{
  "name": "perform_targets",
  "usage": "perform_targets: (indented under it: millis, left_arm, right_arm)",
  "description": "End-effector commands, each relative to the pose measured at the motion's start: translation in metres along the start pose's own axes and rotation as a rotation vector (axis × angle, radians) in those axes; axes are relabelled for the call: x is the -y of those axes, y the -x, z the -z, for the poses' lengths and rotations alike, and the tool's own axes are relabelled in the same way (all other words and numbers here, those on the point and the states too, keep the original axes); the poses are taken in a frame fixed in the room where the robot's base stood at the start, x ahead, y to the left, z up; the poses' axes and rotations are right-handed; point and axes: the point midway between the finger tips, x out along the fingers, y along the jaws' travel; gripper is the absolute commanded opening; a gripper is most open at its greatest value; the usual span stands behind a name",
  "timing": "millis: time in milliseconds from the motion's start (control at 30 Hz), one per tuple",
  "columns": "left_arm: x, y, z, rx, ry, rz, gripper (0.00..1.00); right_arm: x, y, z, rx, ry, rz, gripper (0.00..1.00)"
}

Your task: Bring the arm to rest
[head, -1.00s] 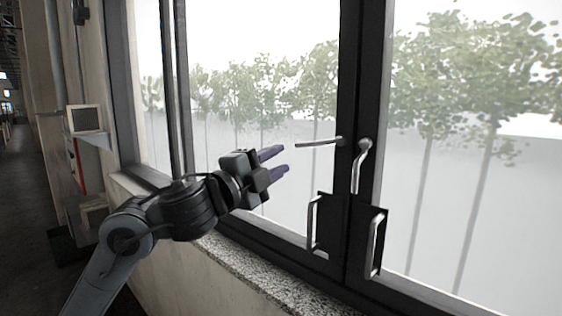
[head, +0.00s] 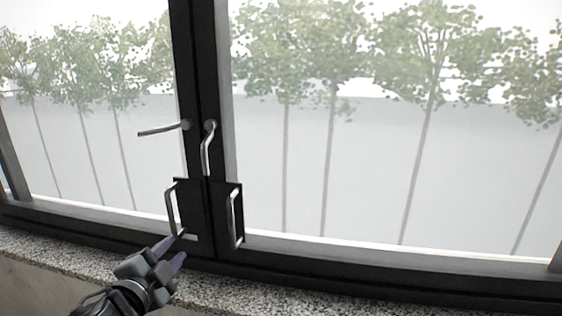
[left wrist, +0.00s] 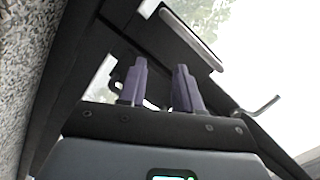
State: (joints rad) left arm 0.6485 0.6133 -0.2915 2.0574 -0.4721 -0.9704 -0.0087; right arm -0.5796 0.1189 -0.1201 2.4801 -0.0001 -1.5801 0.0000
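My left gripper (head: 182,246) is low in the head view, in front of the window frame just above the stone sill. Its two purple fingers also show in the left wrist view (left wrist: 160,70), parted with a clear gap and nothing between them. In the head view the fingertips overlap the lower end of the left pull handle (head: 171,208); I cannot tell whether they touch it. The left lever handle (head: 163,129) lies level, and the right lever handle (head: 208,150) points down. My right gripper is not in view.
The dark window frame (head: 204,75) and large panes stand ahead. The right pull handle (head: 235,217) sits beside the left one. The speckled stone sill (head: 50,254) runs along the bottom. Trees and a pale wall show beyond the glass.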

Motion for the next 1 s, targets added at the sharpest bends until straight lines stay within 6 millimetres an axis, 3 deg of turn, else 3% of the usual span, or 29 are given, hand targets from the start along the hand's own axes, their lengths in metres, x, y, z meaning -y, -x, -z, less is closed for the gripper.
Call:
perform_targets:
  millis: [100,267,500,600,800,1000]
  left_arm:
    - [-0.065,0.016,-0.018,0.089,0.135,-0.103,0.34]
    - [-0.143,0.055,-0.048,0.245,0.315,-0.23,0.34]
    - [-0.241,0.149,-0.09,0.545,0.579,-0.416,0.34]
    - [-0.27,0.194,-0.102,0.677,0.673,-0.483,0.34]
    - [-0.306,0.27,-0.117,0.892,0.808,-0.576,0.34]
    - [-0.319,0.308,-0.121,1.002,0.867,-0.617,0.34]
  right_arm:
    - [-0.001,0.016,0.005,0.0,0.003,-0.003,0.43]
    - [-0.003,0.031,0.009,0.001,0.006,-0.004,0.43]
    - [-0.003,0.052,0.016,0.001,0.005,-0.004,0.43]
    - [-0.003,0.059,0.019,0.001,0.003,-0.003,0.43]
    - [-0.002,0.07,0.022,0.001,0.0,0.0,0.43]
    - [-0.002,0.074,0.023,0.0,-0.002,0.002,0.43]
